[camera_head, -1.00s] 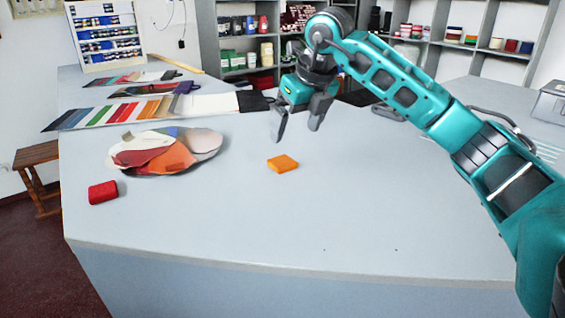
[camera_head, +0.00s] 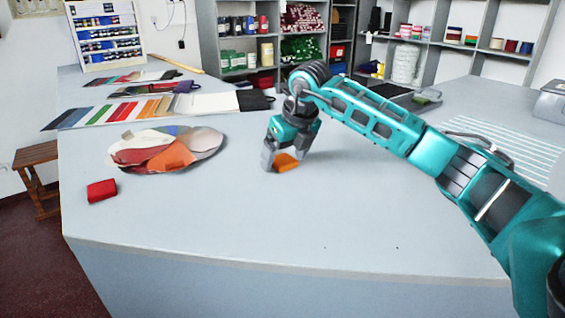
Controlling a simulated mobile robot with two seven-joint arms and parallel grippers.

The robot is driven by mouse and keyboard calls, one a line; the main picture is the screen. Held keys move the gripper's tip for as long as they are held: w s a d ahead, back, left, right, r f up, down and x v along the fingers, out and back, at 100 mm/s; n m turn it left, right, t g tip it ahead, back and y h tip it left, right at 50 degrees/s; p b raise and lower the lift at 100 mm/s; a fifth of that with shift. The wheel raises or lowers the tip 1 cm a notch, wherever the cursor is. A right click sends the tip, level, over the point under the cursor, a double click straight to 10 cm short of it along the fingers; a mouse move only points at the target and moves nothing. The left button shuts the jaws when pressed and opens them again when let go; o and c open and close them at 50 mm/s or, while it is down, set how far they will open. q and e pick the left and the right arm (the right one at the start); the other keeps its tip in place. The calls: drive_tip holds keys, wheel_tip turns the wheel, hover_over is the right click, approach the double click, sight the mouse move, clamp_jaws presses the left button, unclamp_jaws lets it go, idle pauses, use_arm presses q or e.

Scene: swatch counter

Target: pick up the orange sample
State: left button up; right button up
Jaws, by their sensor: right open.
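The orange sample (camera_head: 286,163) is a small flat block lying on the grey-blue counter (camera_head: 220,225), near its middle. My right gripper (camera_head: 284,162) points down over it, with the fingers open and low, one at each side of the sample. The gripper hides part of the sample, and I cannot tell whether the fingers touch it. My left gripper is not in view.
A red block (camera_head: 102,190) lies at the counter's left edge. A fan of coloured swatches (camera_head: 165,152) is left of my gripper, with colour strips (camera_head: 150,108) behind it. The counter's front is clear. Shelves (camera_head: 240,50) stand at the back.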

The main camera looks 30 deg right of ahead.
drive_tip(key=c, duration=1.1)
drive_tip(key=shift+r, duration=0.2)
